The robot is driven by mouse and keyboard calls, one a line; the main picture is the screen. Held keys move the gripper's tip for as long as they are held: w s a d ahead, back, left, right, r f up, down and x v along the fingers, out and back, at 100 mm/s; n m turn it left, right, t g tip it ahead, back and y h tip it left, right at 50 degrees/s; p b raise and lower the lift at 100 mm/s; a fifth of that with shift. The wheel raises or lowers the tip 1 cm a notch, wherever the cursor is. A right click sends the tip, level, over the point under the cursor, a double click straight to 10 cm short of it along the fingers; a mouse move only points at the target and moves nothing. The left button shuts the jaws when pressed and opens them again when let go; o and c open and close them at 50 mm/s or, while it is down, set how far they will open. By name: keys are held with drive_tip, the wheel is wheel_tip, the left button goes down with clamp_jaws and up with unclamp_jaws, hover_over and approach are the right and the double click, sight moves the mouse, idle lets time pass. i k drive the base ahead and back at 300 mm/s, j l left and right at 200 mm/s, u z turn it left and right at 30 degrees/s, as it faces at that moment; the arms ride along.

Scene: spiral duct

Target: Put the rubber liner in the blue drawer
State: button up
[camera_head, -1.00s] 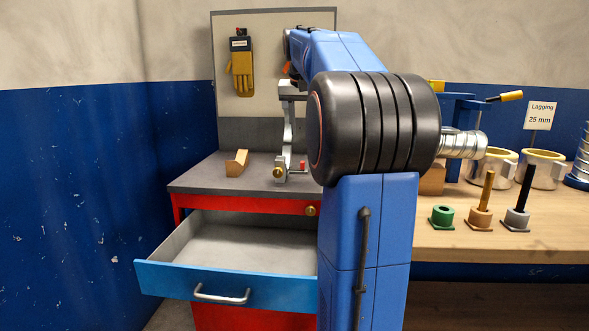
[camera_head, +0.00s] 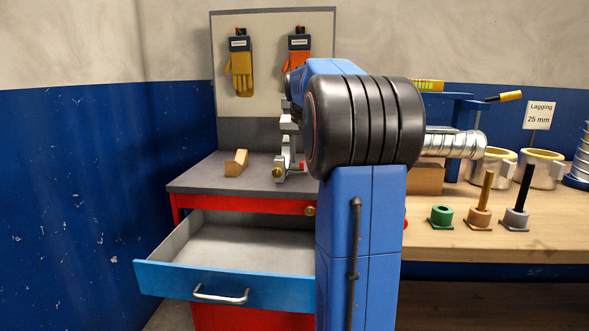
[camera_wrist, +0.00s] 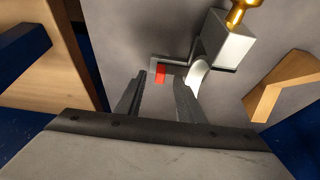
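The blue drawer (camera_head: 227,284) stands pulled open at the front of the red cabinet, and its visible grey inside is empty. My gripper (camera_wrist: 160,84) is open in the wrist view, pointing down over the cabinet's grey top. A grey metal fixture (camera_wrist: 228,42) with a brass knob, a small red part and a pale curved piece lies beyond the fingertips. The fixture also shows in the head view (camera_head: 284,172). I see nothing held between the fingers. I cannot tell which thing is the rubber liner. My arm hides part of the cabinet and bench in the head view.
A wooden block (camera_head: 237,163) stands on the cabinet top (camera_head: 208,180), left of the fixture. Two gloves hang on the board behind. The wooden bench (camera_head: 450,244) at right holds a green ring (camera_head: 441,214), two posts with collars, metal cups and silver ducting (camera_head: 455,143).

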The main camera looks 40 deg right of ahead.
sight(247, 256)
drive_tip(key=k+j, duration=0.1)
drive_tip(key=j, duration=0.75)
drive_tip(key=k+j, duration=0.15)
drive_tip(key=j, duration=0.25)
